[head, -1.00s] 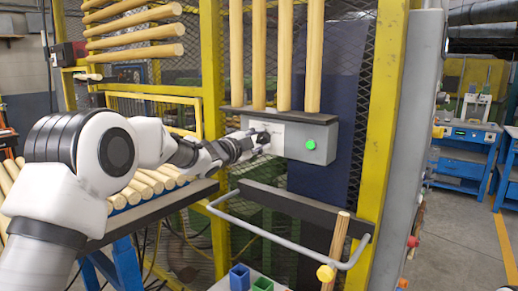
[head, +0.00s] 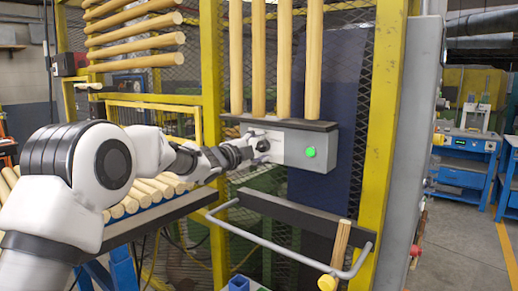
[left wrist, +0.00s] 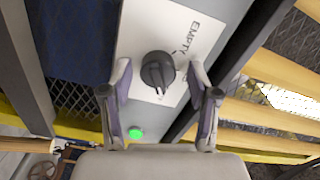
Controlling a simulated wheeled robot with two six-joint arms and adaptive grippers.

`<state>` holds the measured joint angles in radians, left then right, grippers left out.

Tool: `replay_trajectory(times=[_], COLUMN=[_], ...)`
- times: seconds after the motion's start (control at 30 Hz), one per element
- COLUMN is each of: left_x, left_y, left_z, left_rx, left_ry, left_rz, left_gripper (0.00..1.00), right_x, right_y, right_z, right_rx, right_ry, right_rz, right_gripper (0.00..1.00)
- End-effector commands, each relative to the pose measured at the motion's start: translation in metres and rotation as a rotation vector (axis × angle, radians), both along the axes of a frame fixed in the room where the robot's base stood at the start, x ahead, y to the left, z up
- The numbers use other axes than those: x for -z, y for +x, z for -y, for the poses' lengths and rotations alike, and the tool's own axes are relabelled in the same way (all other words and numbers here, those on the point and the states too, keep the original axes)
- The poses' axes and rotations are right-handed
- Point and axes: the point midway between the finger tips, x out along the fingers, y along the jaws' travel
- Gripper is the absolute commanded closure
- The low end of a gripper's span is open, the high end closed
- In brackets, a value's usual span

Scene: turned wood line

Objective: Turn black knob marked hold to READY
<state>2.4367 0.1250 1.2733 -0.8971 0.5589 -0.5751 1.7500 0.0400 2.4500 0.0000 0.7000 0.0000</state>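The black knob (left wrist: 158,70) sits on a white label plate (left wrist: 187,28) in the left wrist view. The word EMPTY is legible beside it; I cannot read HOLD or READY. The knob's raised grip runs toward the bottom of that view, but I cannot tell which mark it selects. My left gripper (left wrist: 163,98) is open, with one finger on each side of the knob and visible gaps between. In the head view the left gripper (head: 250,150) is at the left part of the grey control box (head: 290,163), close to the knob (head: 263,145). My right gripper is not in view.
A green button (head: 310,152) is on the same box, right of the knob. Wooden rods (head: 285,60) stand upright above the box. A grey rail (head: 275,247) juts out below, and a yellow post (head: 378,130) stands at the right.

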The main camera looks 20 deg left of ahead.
Motion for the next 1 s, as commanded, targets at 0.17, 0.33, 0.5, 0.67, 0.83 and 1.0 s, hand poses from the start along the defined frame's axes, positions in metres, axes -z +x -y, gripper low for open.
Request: replay_trajectory(times=[0.17,0.33,0.5,0.67,0.83,1.0], left_x=[0.001,0.001,0.001,0.001,0.002,0.002], left_y=[0.000,-0.008,-0.041,-0.080,-0.107,-0.112], left_z=[0.000,-0.003,-0.016,-0.030,-0.039,-0.041], left_rx=[0.001,0.000,0.000,-0.001,0.000,0.001], left_ry=[0.000,-0.002,-0.005,-0.005,-0.003,0.001], left_rz=[-0.002,-0.003,-0.004,-0.003,-0.003,-0.003], left_gripper=[0.39,0.39,0.39,0.39,0.39,0.39], right_x=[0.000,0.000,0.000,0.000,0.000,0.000], right_y=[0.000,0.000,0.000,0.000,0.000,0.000], right_z=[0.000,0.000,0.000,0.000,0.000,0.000], right_rx=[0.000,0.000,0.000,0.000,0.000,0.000], right_ry=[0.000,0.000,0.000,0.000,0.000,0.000], right_rz=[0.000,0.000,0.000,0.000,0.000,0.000], right_gripper=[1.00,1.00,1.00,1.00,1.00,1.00])
